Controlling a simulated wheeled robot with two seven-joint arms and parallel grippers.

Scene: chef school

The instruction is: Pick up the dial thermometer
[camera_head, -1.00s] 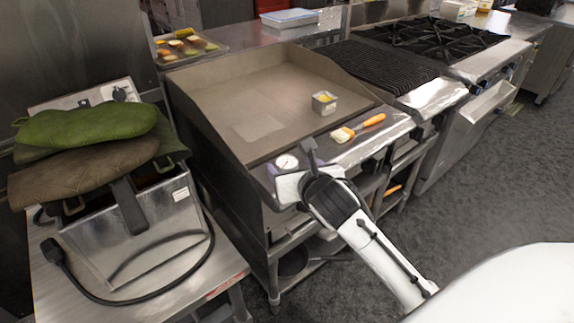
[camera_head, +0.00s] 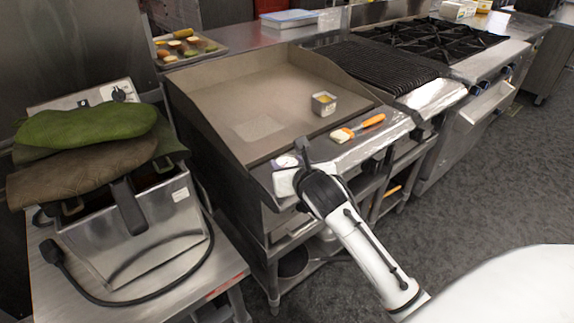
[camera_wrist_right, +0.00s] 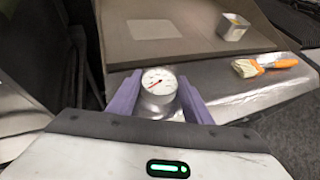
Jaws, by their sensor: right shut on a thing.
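The dial thermometer (camera_wrist_right: 159,83) has a round white face with a red needle and a metal rim. In the right wrist view it sits between the two purple fingers of my right gripper (camera_wrist_right: 158,100), which is shut on it. In the head view my right gripper (camera_head: 290,164) is at the front ledge of the griddle, near its left corner. There the thermometer is mostly hidden by the gripper. I cannot tell whether it still touches the ledge. My left gripper is not in view.
A brush with an orange handle (camera_head: 358,128) lies on the ledge to the right. A small metal container (camera_head: 324,103) stands on the griddle (camera_head: 262,92). A fryer (camera_head: 150,235) with green and brown mitts on it stands at the left.

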